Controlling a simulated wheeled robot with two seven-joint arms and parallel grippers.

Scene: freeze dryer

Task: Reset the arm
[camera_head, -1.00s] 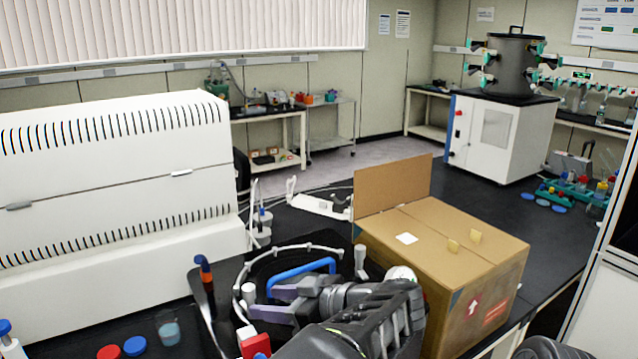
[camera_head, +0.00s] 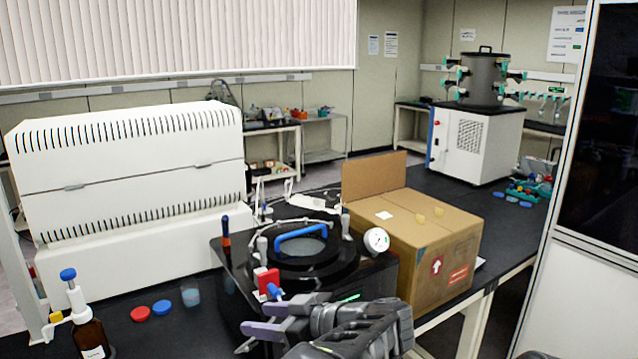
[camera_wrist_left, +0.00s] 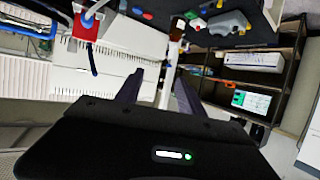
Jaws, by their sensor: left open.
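My left gripper (camera_head: 266,320) is in the lower middle of the head view, in front of the black round-lidded vessel (camera_head: 338,271). Its two purple-grey fingers are apart and nothing shows between them. In the left wrist view the two dark fingers (camera_wrist_left: 157,88) also stand apart and empty. The vessel's lid has a blue handle (camera_head: 300,235), a pressure gauge (camera_head: 376,240) and a red valve block (camera_head: 267,282). The gripper is apart from the blue handle. My right gripper is not in view.
A cardboard box (camera_head: 412,252) stands right of the vessel, and a large white machine (camera_head: 130,190) stands at the left. A brown bottle (camera_head: 90,335) is at the front left. A freeze dryer (camera_head: 470,140) stands at the back right. A tall cabinet (camera_head: 590,200) borders the right.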

